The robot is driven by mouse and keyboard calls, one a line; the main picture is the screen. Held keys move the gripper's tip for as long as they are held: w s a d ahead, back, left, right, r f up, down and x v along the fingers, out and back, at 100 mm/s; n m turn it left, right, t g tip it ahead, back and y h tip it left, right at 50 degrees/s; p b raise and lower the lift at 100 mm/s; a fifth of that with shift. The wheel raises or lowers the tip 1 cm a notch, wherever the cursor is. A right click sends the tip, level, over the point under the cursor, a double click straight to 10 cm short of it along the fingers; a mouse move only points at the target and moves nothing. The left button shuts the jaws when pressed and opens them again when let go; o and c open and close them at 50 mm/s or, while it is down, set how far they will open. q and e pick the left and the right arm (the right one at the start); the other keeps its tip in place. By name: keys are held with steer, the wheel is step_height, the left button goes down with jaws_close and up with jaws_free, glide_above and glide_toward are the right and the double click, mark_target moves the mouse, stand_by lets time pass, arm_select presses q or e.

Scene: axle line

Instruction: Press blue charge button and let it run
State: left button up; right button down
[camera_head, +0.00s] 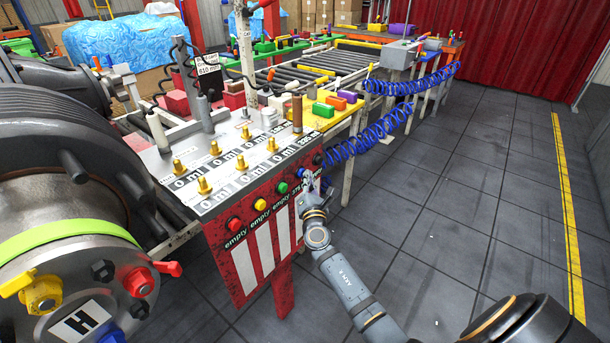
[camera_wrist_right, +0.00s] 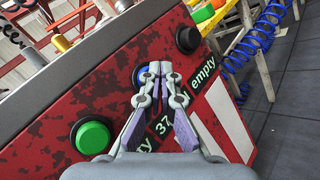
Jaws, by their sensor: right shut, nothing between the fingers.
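The red control panel (camera_head: 240,262) has a slanted row of round buttons. The blue button (camera_wrist_right: 140,75) shows only in part behind my right gripper (camera_wrist_right: 155,70) in the right wrist view. My right gripper (camera_head: 308,176) is shut and empty, its fingertips in front of the blue button. I cannot tell whether they touch it or whether it is pressed in. The green button (camera_wrist_right: 93,136) is to the left of the fingers, and a black button (camera_wrist_right: 187,39) is up to their right. My left gripper is not in view.
Red (camera_head: 234,224) and yellow (camera_head: 260,205) buttons are further along the panel. Brass fittings and "0 ml" labels sit on its top plate (camera_head: 215,155). Blue coiled hoses (camera_head: 370,135) hang behind. A large machine (camera_head: 60,200) fills the left. The floor (camera_head: 480,200) at right is clear.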

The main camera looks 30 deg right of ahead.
stand_by(0.6)
steer(key=shift+s+d+f, duration=0.1)
steer(key=shift+s+d, duration=0.15)
steer(key=shift+s, duration=0.4)
steer(key=s, duration=0.1)
steer(key=s+d, duration=0.1)
steer(key=s, duration=0.1)
steer(key=s+d, duration=0.1)
steer(key=shift+s+p, duration=0.3)
steer(key=shift+s, duration=0.05)
stand_by(0.5)
